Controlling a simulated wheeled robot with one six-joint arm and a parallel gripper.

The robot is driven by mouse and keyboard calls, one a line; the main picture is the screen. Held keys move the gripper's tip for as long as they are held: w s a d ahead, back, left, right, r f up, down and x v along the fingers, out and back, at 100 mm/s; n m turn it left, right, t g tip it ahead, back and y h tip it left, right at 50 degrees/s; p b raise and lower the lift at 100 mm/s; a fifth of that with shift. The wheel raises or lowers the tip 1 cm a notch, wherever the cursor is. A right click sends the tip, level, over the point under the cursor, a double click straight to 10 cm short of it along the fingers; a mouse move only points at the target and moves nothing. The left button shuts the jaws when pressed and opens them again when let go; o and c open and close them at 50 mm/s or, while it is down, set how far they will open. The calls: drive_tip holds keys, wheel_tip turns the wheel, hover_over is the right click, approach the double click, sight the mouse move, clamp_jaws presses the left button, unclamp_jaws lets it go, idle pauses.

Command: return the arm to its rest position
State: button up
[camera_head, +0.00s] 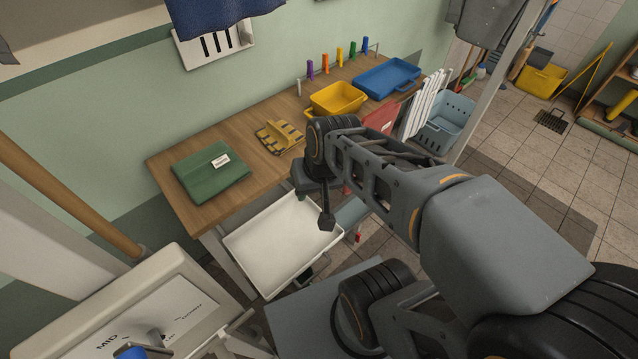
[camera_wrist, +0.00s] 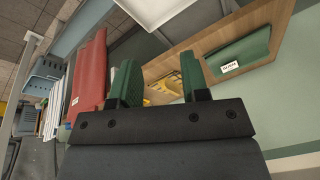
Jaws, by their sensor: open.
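My arm reaches from the lower right of the head view toward the workbench (camera_head: 225,153). My gripper (camera_head: 316,207) hangs at its end, over the right side of the white tray by the bench's front edge. In the wrist view my gripper (camera_wrist: 158,82) shows two green-padded fingers standing apart. Nothing is held between them; the bench and a yellow thing show through the gap. My arm hides part of the bench front and of the red cloth.
The white tray (camera_head: 275,245) looks empty. A folded green cloth (camera_head: 208,175), a yellow-and-black piece (camera_head: 279,137), a yellow bin (camera_head: 338,98) and a blue tray (camera_head: 388,77) lie on the bench. A red cloth (camera_wrist: 90,75) and a light-blue basket (camera_head: 447,118) are at the bench's end.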

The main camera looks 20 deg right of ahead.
drive_tip(key=shift+s+d+r+n+h, duration=0.25)
drive_tip(key=shift+d+r+n+h, duration=0.15)
drive_tip(key=shift+d+n+h, duration=0.3)
